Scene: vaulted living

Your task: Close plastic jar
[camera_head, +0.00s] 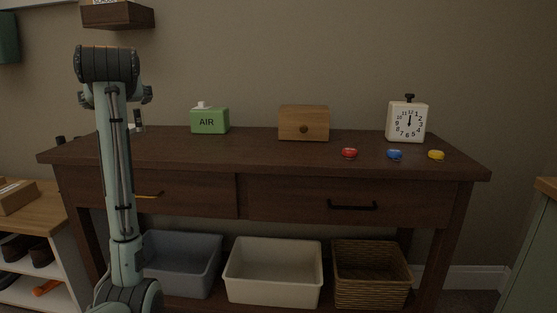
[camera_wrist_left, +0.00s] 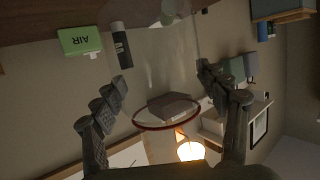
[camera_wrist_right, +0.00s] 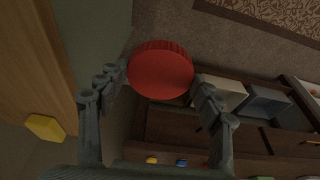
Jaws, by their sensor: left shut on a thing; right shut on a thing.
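A clear plastic jar shows in the left wrist view, faint against the background, with a thin red ring (camera_wrist_left: 137,124) around it. My left gripper (camera_wrist_left: 162,76) is shut on the jar, one finger on each side. A round red lid with a ridged edge (camera_wrist_right: 160,70) shows in the right wrist view. My right gripper (camera_wrist_right: 160,82) is shut on this lid, its flat face towards the camera. Jar and lid are apart, each seen in only one wrist view. In the head view my left arm stands at the left, hiding its gripper; my right gripper is out of that view.
The dark wooden console (camera_head: 240,150) bears a green AIR box (camera_head: 210,121), a wooden box (camera_head: 303,123), a clock (camera_head: 407,122) and red (camera_head: 349,153), blue (camera_head: 395,155) and yellow (camera_head: 436,155) items. Bins (camera_head: 273,288) stand below. A yellow hexagonal thing (camera_wrist_right: 45,127) lies on wood.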

